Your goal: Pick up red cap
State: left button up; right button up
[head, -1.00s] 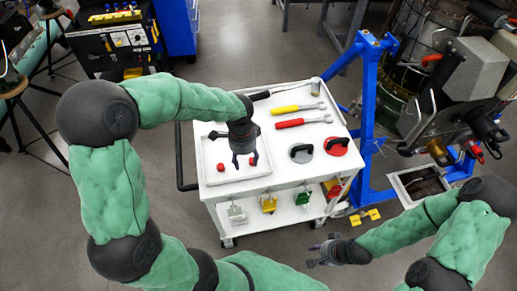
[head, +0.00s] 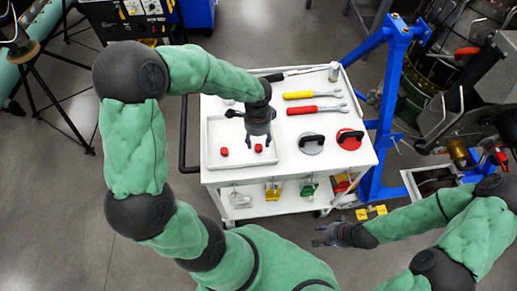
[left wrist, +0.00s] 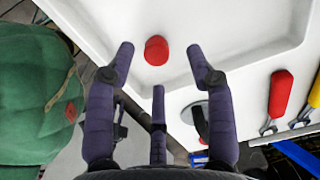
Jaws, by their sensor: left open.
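Two small red caps lie in the white tray (head: 214,128) at the left of the cart top, a left one (head: 224,152) and a right one (head: 258,148). My left gripper (head: 259,142) points down over the tray, open and empty, with its fingertips about the right cap in the head view. In the left wrist view a red cap (left wrist: 156,50) lies on the tray floor, a little beyond the gap between the spread fingertips (left wrist: 160,62). My right gripper (head: 318,236) is empty, low in front of the cart, its fingers apart.
On the white cart top (head: 290,165) are a yellow-handled wrench (head: 300,95), a red-handled wrench (head: 303,110), a grey disc with a handle (head: 312,144) and a red one (head: 349,139). A blue stand (head: 385,130) rises at the cart's right.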

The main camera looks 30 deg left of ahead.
aim_at(259, 146)
pick_arm(q)
jog(key=f, duration=0.1)
jog(key=f+b, duration=0.1)
jog(key=f, duration=0.2)
jog(key=shift+s+d+f+b, duration=0.15)
jog(key=shift+d+f+b, duration=0.1)
jog(key=shift+b, duration=0.1)
jog(key=shift+r, duration=0.1)
jog(key=c, duration=0.9)
jog(key=shift+r+p, duration=0.35)
jog(key=shift+r, duration=0.15)
notch_tip(259, 146, up, 2)
jog(key=shift+r+p, duration=0.1)
jog(key=shift+p, duration=0.5)
jog(key=s+d+r+p, duration=0.4)
jog(key=s+d+r, duration=0.5)
jog(key=d, duration=0.1)
jog(key=shift+d+r, duration=0.35)
jog(key=shift+r, duration=0.05)
grip_shut()
